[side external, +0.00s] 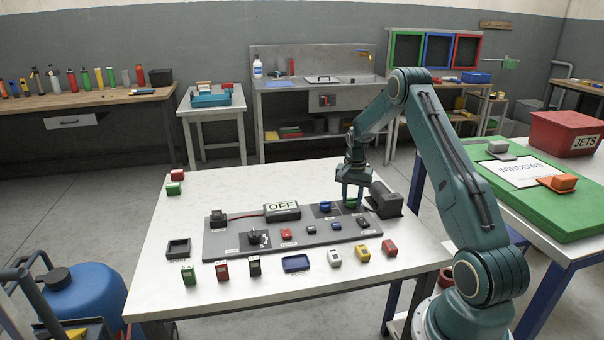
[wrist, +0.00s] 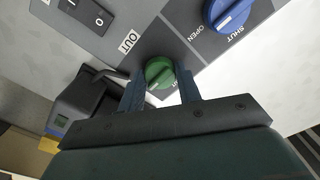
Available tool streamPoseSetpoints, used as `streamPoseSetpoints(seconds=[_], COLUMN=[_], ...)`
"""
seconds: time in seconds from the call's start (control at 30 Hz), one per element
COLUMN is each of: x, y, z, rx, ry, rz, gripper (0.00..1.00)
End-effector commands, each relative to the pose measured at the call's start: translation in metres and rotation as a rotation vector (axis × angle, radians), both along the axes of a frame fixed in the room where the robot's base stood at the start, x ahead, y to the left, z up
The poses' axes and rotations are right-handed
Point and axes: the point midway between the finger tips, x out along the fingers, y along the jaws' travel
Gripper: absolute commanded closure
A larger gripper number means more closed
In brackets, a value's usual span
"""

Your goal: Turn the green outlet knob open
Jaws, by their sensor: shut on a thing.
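The green outlet knob (wrist: 158,70) sits on the grey panel (wrist: 119,29) beside an "OUT" label, with a white line across its face. In the side view the green knob (side external: 351,203) shows at the panel's right rear, below my gripper. My gripper (side external: 352,196) points down over it. In the wrist view my gripper (wrist: 160,85) has one finger on each side of the knob and is shut on it. A blue knob (wrist: 230,13) with "OPEN" and "SHUT" lettering is next to it; it also shows in the side view (side external: 325,207).
A dark block-shaped device (side external: 385,201) stands close to the right of my gripper. More parts line the front of the white table (side external: 190,300). The table's rear left is mostly clear.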

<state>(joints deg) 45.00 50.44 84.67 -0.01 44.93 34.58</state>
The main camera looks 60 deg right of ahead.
Motion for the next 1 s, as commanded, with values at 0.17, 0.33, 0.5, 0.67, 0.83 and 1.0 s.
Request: streamPoseSetpoints(seconds=[0.17,0.33,0.5,0.67,0.83,1.0], x=[0.001,0.0,0.0,0.0,0.001,0.001], y=[-0.001,0.0,0.0,0.0,-0.001,-0.001], z=[0.001,0.001,0.001,0.006,0.02,0.044], rx=[-0.003,-0.002,-0.001,-0.001,-0.003,-0.003], ry=[-0.003,-0.001,-0.001,-0.001,-0.003,-0.003], rz=[-0.001,0.0,0.0,0.001,0.001,0.0], gripper=[0.51,0.44,0.44,0.44,0.44,0.44])
